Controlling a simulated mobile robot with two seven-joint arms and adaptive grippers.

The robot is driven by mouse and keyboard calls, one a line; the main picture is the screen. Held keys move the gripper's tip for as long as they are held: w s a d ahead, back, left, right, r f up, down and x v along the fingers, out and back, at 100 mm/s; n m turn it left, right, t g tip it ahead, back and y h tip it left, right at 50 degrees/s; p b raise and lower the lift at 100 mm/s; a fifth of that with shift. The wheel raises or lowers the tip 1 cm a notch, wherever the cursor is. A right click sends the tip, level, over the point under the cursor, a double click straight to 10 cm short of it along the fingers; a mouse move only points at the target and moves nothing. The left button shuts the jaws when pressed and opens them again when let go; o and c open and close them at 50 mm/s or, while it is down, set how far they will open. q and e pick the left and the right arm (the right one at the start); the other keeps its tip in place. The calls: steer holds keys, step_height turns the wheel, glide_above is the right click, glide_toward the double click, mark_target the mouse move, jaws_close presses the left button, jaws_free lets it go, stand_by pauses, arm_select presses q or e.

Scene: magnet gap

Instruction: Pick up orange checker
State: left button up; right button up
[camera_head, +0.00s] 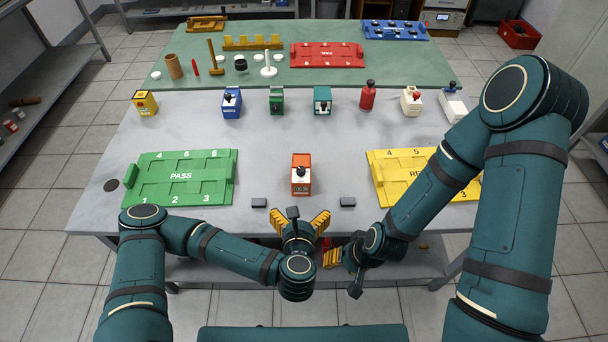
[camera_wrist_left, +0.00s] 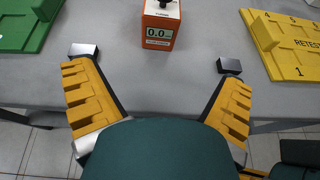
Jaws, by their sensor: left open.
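The orange checker (camera_head: 301,174) stands upright on the grey table near its front edge, with a black knob on top. In the left wrist view the orange checker (camera_wrist_left: 161,24) shows a display reading 0.0, its top cut off by the frame. My left gripper (camera_head: 301,217) is open and empty at the table's front edge, in front of the checker and apart from it. Its yellow fingers (camera_wrist_left: 160,82) are spread wide in the left wrist view. My right gripper (camera_head: 345,262) is low, to the right of the left one; its jaw opening is unclear.
Two small dark blocks (camera_head: 259,202) (camera_head: 347,202) flank the checker. A green PASS tray (camera_head: 228,172) lies left and a yellow RETEST tray (camera_head: 378,170) right. Several coloured devices stand in a row behind, including a red one (camera_head: 368,98). Bare table surrounds the checker.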

mark_target(301, 188)
arm_select(q)
steer(key=shift+w+a, duration=0.1)
steer(key=shift+w, duration=0.25)
steer(key=b+x, duration=0.1)
steer(key=x, duration=0.6)
steer(key=shift+w+f+b, duration=0.2)
steer(key=shift+w+b, duration=0.1)
steer(key=shift+b, duration=0.05)
steer(key=shift+r+b+x, duration=0.2)
steer(key=shift+b+x, duration=0.55)
steer(key=shift+x, duration=1.95)
steer(key=shift+w, duration=0.1)
steer(key=c, duration=1.4)
